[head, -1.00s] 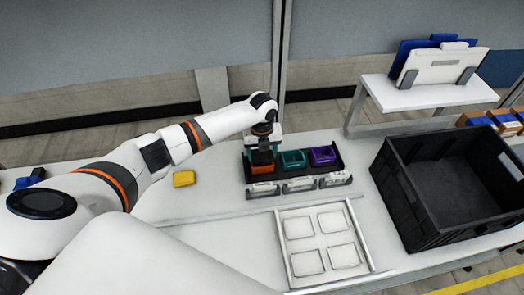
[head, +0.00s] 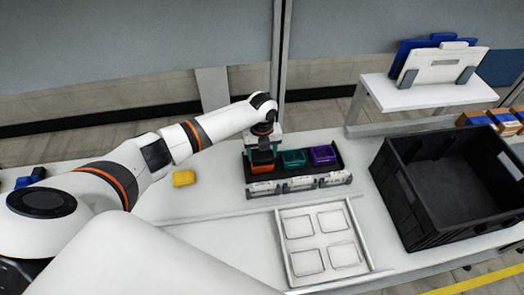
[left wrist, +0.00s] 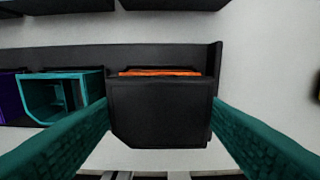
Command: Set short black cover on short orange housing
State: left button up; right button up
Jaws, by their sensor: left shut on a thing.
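My left gripper (head: 263,152) is over the left end of the black tray in the head view. Its green fingers are shut on the short black cover (left wrist: 160,112), which fills the middle of the left wrist view. The cover (head: 262,157) also shows in the head view as a dark shape between the fingers. The short orange housing (head: 262,169) is directly below it, in the leftmost place of the tray. In the left wrist view only an orange strip (left wrist: 160,73) shows past the cover's edge. I cannot tell whether cover and housing touch. My right gripper is not in view.
A teal housing (head: 293,158) and a purple housing (head: 322,154) stand right of the orange one in the black tray (head: 341,169). A yellow part (head: 184,178) lies left. A white four-pocket tray (head: 287,262) is in front, and a large black crate (head: 402,200) is right.

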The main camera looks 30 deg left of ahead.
aim_at(262, 154)
pick_arm(q)
jog(key=shift+f+b, duration=0.45)
jog(key=shift+f, duration=0.25)
dwell(0.3)
jog(key=o, duration=1)
jog(key=shift+o, duration=0.2)
notch_tip(262, 154, up, 12)
jog(key=b, duration=0.2)
